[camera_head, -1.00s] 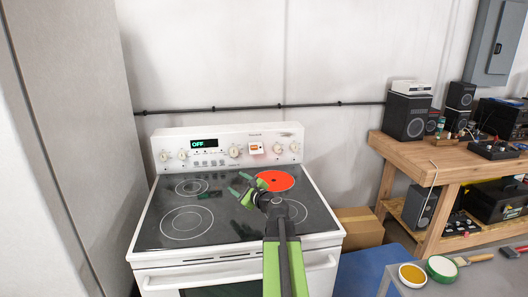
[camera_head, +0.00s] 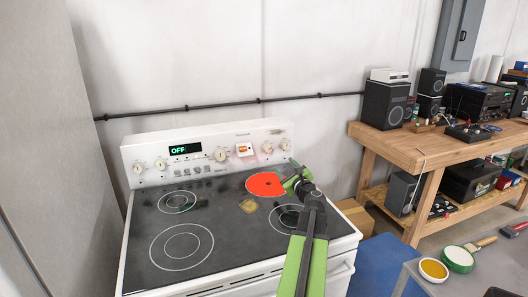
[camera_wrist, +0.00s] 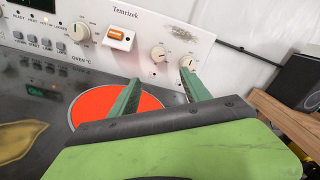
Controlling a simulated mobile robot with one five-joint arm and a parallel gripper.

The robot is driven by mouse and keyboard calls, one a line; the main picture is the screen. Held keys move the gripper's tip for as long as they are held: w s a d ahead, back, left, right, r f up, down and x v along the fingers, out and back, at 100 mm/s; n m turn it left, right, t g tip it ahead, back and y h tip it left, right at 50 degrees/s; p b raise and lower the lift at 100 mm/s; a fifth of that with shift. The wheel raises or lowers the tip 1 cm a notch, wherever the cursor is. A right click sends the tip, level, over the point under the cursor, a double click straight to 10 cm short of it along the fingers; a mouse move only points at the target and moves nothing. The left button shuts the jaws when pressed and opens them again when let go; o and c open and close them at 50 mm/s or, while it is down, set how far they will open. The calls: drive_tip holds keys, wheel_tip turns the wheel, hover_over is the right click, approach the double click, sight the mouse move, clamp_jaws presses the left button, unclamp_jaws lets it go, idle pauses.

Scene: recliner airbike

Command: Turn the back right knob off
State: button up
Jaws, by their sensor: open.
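The white stove's back panel carries a pair of knobs at its right end. The inner knob (camera_head: 267,148) also shows in the wrist view (camera_wrist: 158,54). The outer knob (camera_head: 285,144) also shows in the wrist view (camera_wrist: 187,63). Their markings are too small to read, so I cannot tell which burner each serves. The back right burner (camera_head: 266,185) glows red-orange. My gripper (camera_head: 288,173) is open and empty in front of these knobs, by the red burner's right side. In the wrist view its fingertips (camera_wrist: 160,77) point toward the panel, the right one near the outer knob.
An orange-lit switch (camera_head: 244,149), a larger knob (camera_head: 221,155) and a display reading OFF (camera_head: 185,148) are on the panel. A wooden workbench (camera_head: 425,147) with speakers stands to the right. A tall grey panel (camera_head: 40,120) stands at left.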

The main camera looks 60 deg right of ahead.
sight(268, 150)
drive_tip(key=x, duration=1.7)
drive_tip(key=shift+w+a, duration=0.1)
drive_tip(key=shift+w, duration=0.1)
drive_tip(key=shift+c, duration=0.2)
clamp_jaws()
drive_tip(key=shift+a+f, duration=0.1)
drive_tip(key=shift+a, duration=0.05)
